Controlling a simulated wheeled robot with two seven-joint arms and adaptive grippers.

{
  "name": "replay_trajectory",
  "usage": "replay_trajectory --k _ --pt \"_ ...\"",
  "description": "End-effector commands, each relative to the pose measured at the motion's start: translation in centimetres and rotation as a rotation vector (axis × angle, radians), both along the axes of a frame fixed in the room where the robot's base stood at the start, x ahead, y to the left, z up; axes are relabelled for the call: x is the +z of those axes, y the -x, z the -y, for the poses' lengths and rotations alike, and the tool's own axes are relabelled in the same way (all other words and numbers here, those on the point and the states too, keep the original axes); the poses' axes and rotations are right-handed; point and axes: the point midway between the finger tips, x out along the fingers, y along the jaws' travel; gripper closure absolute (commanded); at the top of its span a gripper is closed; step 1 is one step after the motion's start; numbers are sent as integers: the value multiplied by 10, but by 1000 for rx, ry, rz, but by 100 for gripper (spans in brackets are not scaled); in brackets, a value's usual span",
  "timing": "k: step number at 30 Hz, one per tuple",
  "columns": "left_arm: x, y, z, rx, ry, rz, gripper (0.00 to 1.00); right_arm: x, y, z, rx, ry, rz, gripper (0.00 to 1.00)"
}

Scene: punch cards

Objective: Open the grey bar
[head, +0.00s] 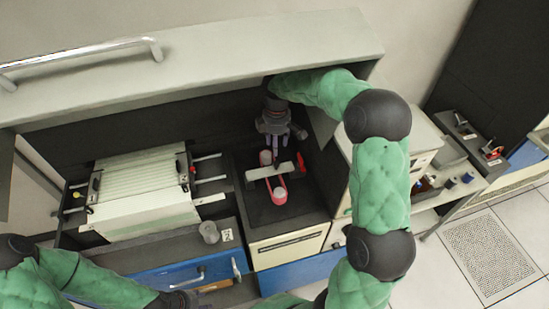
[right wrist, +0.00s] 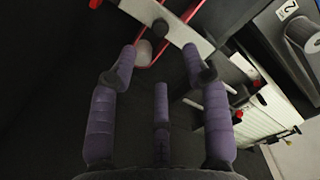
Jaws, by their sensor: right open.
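The grey bar (head: 258,173) is a light strip lying across a red loop-shaped frame (head: 270,186) in the dark well of the cream unit. In the right wrist view the grey bar (right wrist: 160,24) runs slantwise across the top, beyond the fingertips. My right gripper (head: 276,143) is above and just behind the bar, pointing down. Its purple fingers (right wrist: 159,62) are spread and empty, apart from the bar as far as I can see. My left arm enters at the lower left; its gripper's fingers cannot be made out.
A tray of white cards (head: 140,188) stands left of the well, with metal rails beside it. The raised grey lid (head: 200,60) with a handle overhangs the back. A small cup (head: 209,232) stands in front, above blue drawers (head: 180,278). A bottle shelf (head: 445,183) is at right.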

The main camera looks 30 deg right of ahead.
Motion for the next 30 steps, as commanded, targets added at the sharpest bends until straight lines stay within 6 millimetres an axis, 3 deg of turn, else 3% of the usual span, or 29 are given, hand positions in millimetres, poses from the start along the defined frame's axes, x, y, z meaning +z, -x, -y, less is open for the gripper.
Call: replay_trajectory --k 9,15,29,30 --pt "1 0 0 0 0 1 60 -57 1 0 0 -1 -4 52" --pt "1 0 0 0 0 1 60 -82 1 0 0 0 -4 52" --pt "1 0 0 0 0 1 60 -92 1 0 0 -1 -1 52" --pt "1 0 0 0 0 1 60 -92 1 0 0 -1 -1 63"
